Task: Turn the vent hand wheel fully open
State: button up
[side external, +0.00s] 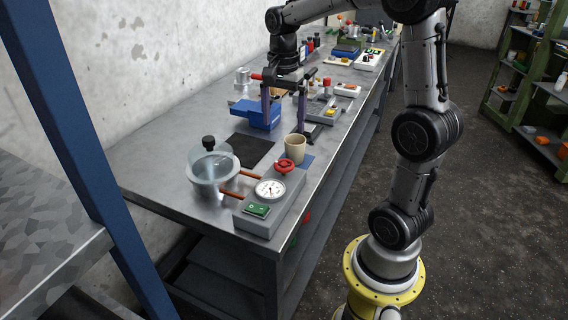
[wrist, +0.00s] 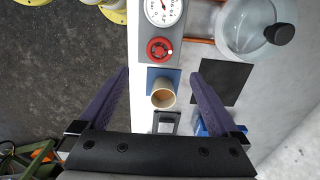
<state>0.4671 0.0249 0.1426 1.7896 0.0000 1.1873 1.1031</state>
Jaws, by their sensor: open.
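The red vent hand wheel (side external: 284,166) sits on top of a grey control box (side external: 262,222) at the near end of the bench. In the wrist view the hand wheel (wrist: 160,50) is a red disc with a small pale spot on its right edge, beyond my fingertips. A round white gauge (side external: 270,189) is on the same box. My gripper (side external: 284,108) is open and empty, pointing down above the bench, behind the hand wheel and beige cup. In the wrist view its two dark fingers (wrist: 164,72) spread wide on either side of the cup.
A beige cup (side external: 295,148) stands on a blue mat (side external: 306,160) just behind the wheel. A glass vessel (side external: 213,168) with a black knob joins the box by copper pipes. A blue bin (side external: 258,113) and a clamp stand are close to my gripper. A dark mat (side external: 246,150) lies bare.

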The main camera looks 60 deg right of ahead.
aim_at(284, 163)
notch_tip(284, 163, down, 14)
jog(key=shift+r, duration=0.2)
dwell(0.4)
jog(key=c, duration=1.4)
